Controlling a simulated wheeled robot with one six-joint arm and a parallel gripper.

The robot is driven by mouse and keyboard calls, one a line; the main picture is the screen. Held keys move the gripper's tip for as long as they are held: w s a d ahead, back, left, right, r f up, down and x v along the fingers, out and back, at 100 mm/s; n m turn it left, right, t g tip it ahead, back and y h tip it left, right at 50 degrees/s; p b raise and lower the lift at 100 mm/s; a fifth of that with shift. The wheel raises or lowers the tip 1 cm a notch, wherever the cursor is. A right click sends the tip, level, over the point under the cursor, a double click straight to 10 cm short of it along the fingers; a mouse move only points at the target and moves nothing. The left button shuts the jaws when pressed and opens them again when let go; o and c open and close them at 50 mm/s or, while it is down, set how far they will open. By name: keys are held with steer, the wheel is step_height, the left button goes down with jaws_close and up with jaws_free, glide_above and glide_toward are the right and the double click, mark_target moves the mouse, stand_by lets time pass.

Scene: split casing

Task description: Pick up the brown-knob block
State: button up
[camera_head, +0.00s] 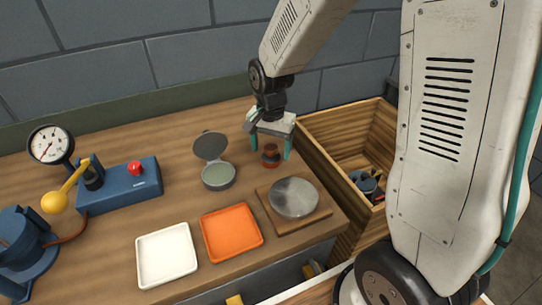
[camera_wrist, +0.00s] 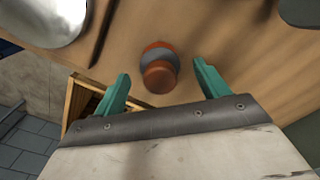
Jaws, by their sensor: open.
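The brown-knob block (camera_head: 270,155) stands upright on the wooden bench, with a brown knob on top, a grey band and an orange-brown base. In the wrist view the block (camera_wrist: 159,67) lies just beyond the fingertips, about midway between them. My gripper (camera_head: 270,155) is over it, pointing down, with one green finger on each side of the block in the head view. In the wrist view my gripper's fingers (camera_wrist: 162,72) are spread wide with a gap on both sides of the block. Nothing is held, and I see no contact.
A silver dome on a wooden board (camera_head: 325,213) is close in front. A small open-lidded pot (camera_head: 219,177) stands to the left. An orange tray (camera_head: 232,233), a white tray (camera_head: 166,255) and a blue gauge device (camera_head: 130,187) are further left. A wooden bin (camera_head: 322,157) adjoins on the right.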

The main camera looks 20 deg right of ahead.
steer(key=shift+f, duration=1.35)
steer(key=c, duration=1.4)
steer(key=shift+r, duration=0.2)
